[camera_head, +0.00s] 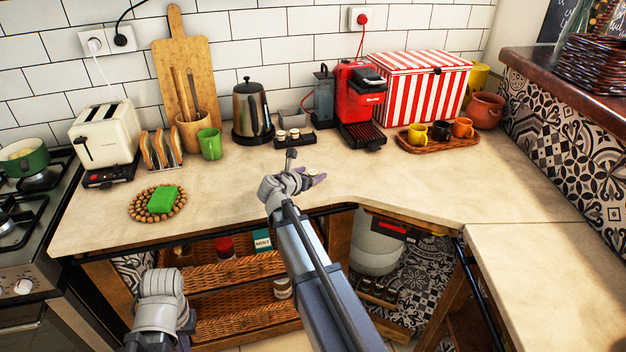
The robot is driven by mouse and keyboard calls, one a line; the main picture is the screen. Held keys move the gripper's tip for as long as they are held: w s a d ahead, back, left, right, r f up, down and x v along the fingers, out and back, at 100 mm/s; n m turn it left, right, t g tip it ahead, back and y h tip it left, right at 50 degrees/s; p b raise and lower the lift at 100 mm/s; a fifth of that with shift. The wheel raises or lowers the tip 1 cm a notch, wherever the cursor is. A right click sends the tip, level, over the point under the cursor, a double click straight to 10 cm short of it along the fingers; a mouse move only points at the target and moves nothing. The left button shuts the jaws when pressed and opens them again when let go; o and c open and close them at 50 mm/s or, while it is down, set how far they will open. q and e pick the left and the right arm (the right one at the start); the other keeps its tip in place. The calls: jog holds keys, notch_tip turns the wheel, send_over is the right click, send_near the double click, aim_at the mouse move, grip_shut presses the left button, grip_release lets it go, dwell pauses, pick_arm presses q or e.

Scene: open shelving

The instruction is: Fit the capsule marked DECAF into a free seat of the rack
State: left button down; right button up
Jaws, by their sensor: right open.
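A small dark rack (294,140) stands on the counter in front of the tiled wall, left of the red coffee machine. Pale-topped capsules (293,133) sit in its back part. A small pale round thing (313,173), perhaps a capsule, shows beside my right gripper (305,168). No marking, DECAF included, is readable at this size. My right gripper is open over the counter, in front of the rack; its arm hides part of the counter edge. My left arm ends low at the left, where its gripper (184,328) shows only partly.
The red coffee machine (358,94) and kettle (251,110) flank the rack. A wooden tray (436,146) with small cups is at right. Baskets and shelves lie below the counter. The counter's right half is mostly clear.

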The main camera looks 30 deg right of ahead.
jog(key=shift+x, duration=0.95)
grip_shut()
